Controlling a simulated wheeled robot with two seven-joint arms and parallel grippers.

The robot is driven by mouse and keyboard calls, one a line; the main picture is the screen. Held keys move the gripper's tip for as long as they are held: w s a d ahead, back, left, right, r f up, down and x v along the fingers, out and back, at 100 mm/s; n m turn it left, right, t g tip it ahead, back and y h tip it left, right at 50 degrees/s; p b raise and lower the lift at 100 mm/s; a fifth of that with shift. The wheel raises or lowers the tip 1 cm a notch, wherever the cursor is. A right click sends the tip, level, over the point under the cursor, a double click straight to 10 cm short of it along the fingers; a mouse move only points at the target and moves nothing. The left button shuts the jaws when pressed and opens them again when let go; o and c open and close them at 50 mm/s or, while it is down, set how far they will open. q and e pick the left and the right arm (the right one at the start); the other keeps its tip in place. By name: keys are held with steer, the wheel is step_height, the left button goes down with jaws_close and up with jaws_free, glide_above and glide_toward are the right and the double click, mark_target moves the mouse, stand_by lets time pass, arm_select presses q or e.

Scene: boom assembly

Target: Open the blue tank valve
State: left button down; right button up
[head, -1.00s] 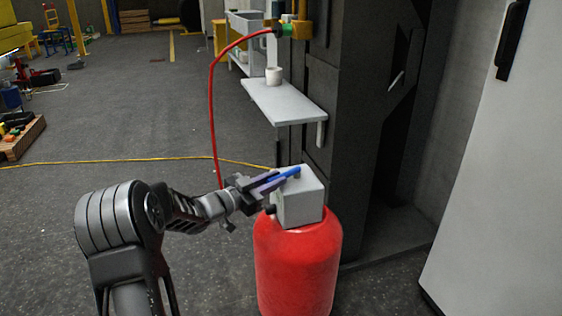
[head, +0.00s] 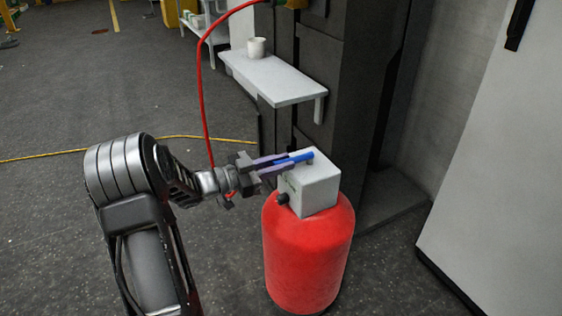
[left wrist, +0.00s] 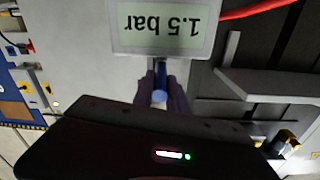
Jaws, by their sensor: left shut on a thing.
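The red tank (head: 308,245) stands upright on the floor right of the middle in the head view. A pale grey box (head: 318,188) sits on its top, with a dark knob on its left side. The blue valve handle (head: 298,158) lies across the box's top and points left. My left gripper (head: 276,165) is shut on the blue handle from the left; its fingers hide part of it. In the left wrist view, the handle (left wrist: 160,88) shows between the fingers. A display (left wrist: 168,25) there reads 1.5 bar, upside down. My right gripper is not in view.
A grey shelf (head: 278,80) with a white cup (head: 257,47) juts from the dark cabinet behind the tank. A red hose (head: 202,95) hangs left of the shelf. A yellow cable (head: 70,151) crosses the floor. A pale panel (head: 500,160) stands at the right.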

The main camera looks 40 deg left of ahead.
arm_select(q)
steer(key=shift+r, duration=0.15)
steer(key=c, duration=1.3)
jaws_free()
steer(key=shift+w, duration=0.1)
steer(key=shift+s+a, duration=0.35)
steer(key=shift+s, duration=0.25)
steer(key=shift+v, duration=3.2)
